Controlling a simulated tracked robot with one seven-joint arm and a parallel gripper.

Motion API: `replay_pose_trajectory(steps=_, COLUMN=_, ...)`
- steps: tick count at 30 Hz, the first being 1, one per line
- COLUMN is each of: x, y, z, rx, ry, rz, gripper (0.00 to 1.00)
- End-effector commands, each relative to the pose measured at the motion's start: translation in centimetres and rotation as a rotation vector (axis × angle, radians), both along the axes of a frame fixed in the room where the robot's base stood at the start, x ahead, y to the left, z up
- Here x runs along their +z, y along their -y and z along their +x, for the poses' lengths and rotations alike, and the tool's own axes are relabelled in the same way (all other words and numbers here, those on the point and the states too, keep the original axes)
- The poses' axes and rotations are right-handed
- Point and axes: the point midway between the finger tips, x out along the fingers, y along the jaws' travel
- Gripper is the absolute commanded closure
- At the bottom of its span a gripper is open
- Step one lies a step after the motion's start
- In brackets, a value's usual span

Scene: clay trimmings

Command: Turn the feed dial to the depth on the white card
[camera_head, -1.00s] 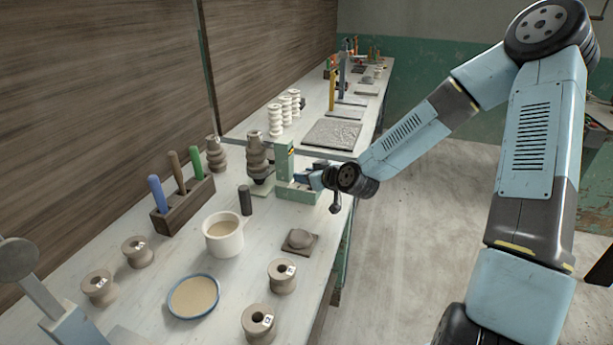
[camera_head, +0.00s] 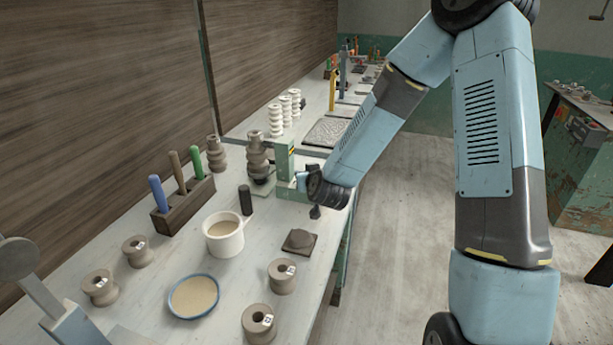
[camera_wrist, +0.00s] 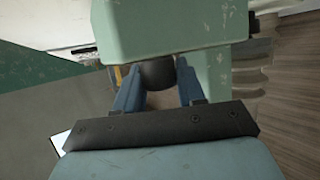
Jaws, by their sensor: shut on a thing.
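The feed dial (camera_wrist: 157,74) is a dark round knob on the face of a pale green machine (camera_wrist: 160,28) in the wrist view. My gripper (camera_wrist: 160,70) has its two blue fingers shut on it, one on each side. In the head view my gripper (camera_head: 302,180) is at the right side of the green machine (camera_head: 284,160), and the dial is hidden there. The dial's markings cannot be read in either view. I cannot make out the white card for certain.
A stacked clay piece (camera_head: 257,157) stands at the machine. A dark cylinder (camera_head: 245,200), a tool block (camera_head: 185,205), a white mug (camera_head: 223,240), a blue-rimmed dish (camera_head: 194,297) and several clay spools stand nearer. Bare floor (camera_head: 400,230) lies right of the bench.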

Motion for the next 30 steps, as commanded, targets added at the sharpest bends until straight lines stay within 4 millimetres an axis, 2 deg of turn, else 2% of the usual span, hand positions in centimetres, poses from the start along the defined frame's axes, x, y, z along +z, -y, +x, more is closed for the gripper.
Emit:
replay_pose_trajectory(steps=16, x=0.32, y=0.01, z=0.34, rx=-0.016, ry=0.009, rz=0.002, gripper=0.92)
replay_pose_trajectory(steps=17, x=0.32, y=0.0, z=0.35, rx=-0.016, ry=0.009, rz=0.002, gripper=0.58)
replay_pose_trajectory(steps=18, x=0.31, y=0.01, z=0.34, rx=-0.016, ry=0.009, rz=0.002, gripper=0.54)
replay_pose_trajectory(steps=23, x=0.18, y=-0.01, z=0.2, rx=-0.014, ry=0.005, rz=0.001, gripper=0.39)
replay_pose_trajectory(steps=30, x=0.04, y=-0.12, z=0.02, rx=-0.01, ry=0.001, rz=0.0, gripper=0.39)
